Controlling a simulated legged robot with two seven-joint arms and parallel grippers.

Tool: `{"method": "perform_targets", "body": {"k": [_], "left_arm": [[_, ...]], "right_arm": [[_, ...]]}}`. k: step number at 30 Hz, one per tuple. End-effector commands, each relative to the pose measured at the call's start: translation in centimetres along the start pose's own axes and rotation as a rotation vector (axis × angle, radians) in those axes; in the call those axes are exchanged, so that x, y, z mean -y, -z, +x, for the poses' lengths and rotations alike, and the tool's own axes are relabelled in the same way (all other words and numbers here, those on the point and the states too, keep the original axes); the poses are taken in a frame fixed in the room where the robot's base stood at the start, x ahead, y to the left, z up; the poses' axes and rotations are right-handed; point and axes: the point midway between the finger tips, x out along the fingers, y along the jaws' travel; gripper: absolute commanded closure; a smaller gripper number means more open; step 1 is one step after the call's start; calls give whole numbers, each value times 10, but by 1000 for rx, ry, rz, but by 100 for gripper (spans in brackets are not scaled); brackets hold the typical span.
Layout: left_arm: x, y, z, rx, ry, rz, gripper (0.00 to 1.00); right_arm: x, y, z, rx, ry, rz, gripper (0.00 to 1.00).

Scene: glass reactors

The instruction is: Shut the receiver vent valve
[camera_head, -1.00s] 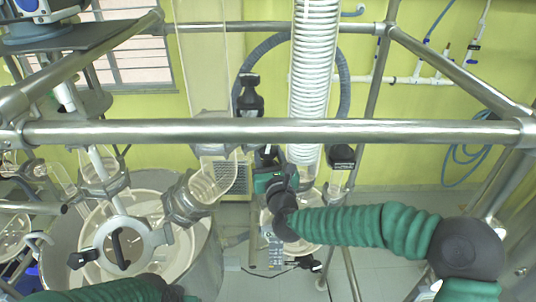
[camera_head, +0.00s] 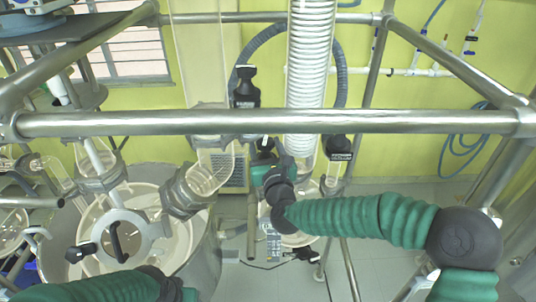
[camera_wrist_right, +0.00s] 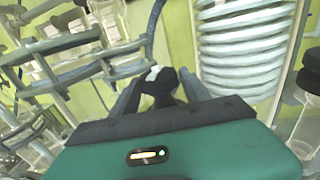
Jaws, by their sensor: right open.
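My right gripper (camera_head: 266,152) is in the middle of the head view, behind the front rail and left of the coiled condenser (camera_head: 310,70). In the right wrist view its two grey fingers (camera_wrist_right: 158,92) are apart. A black valve knob (camera_wrist_right: 163,82) with a pale mark shows between them; contact cannot be told. Black valve caps show in the head view left of the condenser (camera_head: 246,88) and at its lower right (camera_head: 340,147). I cannot tell which is the receiver vent valve. My left arm shows at the bottom left; its gripper jaws are not visible.
A steel rail (camera_head: 400,122) crosses in front of the glassware. A round reactor vessel (camera_head: 205,262) with a glass lid and elbow pipe (camera_head: 205,175) stands at the left. The coiled condenser is close to the right gripper.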

Motion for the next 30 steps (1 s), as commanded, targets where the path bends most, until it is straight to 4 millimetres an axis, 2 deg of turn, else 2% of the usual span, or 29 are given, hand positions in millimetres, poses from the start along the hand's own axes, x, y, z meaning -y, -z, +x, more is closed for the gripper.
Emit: {"method": "perform_targets", "body": {"k": [5, 10, 15, 18, 23, 30], "left_arm": [[0, -6, 23, 0, 0, 0, 46], [0, -10, 43, 0, 0, 0, 46], [0, -10, 43, 0, 0, 0, 46], [0, -9, 38, 0, 0, 0, 46], [0, -8, 36, 0, 0, 0, 46], [0, -9, 36, 0, 0, 0, 46]], "right_arm": [[1, 7, -32, 2, 0, -6, 46], [2, 7, -83, 2, 2, -10, 46], [2, 1, -129, 1, 4, -9, 46], [2, 0, -148, -2, 3, -5, 46], [1, 2, -162, -2, 2, -2, 46], [0, 2, -163, -1, 0, 0, 46]]}}
